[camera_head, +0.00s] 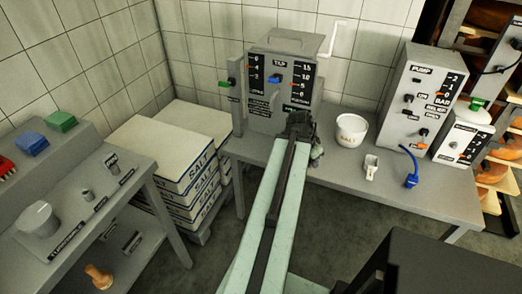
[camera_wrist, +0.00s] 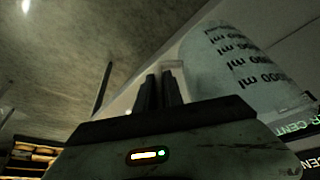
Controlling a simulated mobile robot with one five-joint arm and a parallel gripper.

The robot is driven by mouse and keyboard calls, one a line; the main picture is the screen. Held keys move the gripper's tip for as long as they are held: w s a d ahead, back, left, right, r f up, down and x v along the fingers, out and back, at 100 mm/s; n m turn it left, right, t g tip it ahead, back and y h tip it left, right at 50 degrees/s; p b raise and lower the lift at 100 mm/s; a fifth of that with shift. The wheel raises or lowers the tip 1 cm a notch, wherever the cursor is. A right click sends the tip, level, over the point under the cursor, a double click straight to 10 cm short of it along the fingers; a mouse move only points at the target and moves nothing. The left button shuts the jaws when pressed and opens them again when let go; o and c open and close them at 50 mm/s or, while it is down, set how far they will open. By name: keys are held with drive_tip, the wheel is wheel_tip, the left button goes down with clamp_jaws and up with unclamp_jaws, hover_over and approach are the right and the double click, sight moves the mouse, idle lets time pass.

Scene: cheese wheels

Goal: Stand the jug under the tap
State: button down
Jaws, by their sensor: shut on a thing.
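The tap unit, a grey box labelled TAP (camera_head: 283,80), stands at the back of the bench with switches, dials and a crank. My gripper (camera_head: 301,120) is in front of its lower right part. In the wrist view my gripper (camera_wrist: 160,88) has its two dark fingers close together, shut on a pale strip that looks like the jug's handle. The clear jug (camera_wrist: 228,65) with dark ml marks is just right of the fingers and looks tilted in this view. In the head view my arm mostly hides the jug, so its base and the tap's spout cannot be made out.
A white pot (camera_head: 351,131) and a small white item (camera_head: 371,167) stand right of my gripper. A grey pump unit (camera_head: 421,98) with a blue hose is further right. Stacked salt boxes (camera_head: 165,150) are left of the bench (camera_head: 440,197). A side table (camera_head: 120,205) is at left.

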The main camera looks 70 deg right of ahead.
drive_tip(key=w+d+f+b, duration=0.1)
drive_tip(key=w, duration=0.4)
drive_tip(key=w+d+f+b, duration=0.2)
drive_tip(key=w, duration=0.3)
drive_tip(key=w+d+f+b, duration=0.2)
drive_tip(key=w, duration=0.3)
drive_tip(key=shift+w+d+f, duration=0.1)
drive_tip(key=shift+w+d, duration=0.05)
drive_tip(key=shift+w, duration=0.1)
drive_tip(key=c, duration=1.5)
unclamp_jaws()
drive_tip(key=shift+o, duration=0.2)
